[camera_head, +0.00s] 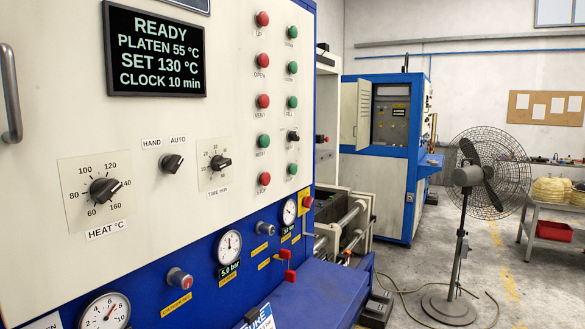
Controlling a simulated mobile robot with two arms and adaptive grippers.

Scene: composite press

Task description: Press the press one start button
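The near press panel (180,110) fills the left half of the view, cream with a blue lower edge. Its right part carries two columns of buttons. The left column has red buttons and one green button (263,141), with a red button (264,179) at the bottom. The right column has green buttons, a black knob (292,136) and a green button (292,169) at the bottom. The small labels are hard to read, so I cannot tell which button is start. The display (155,52) reads READY, platen 55 °C, set 130 °C, clock 10 min. Neither gripper is in view.
A heat dial (104,190), a hand/auto switch (172,163) and a time dial (220,163) sit on the panel. Gauges (229,247) line the blue strip below. A blue ledge (318,295) juts out under it.

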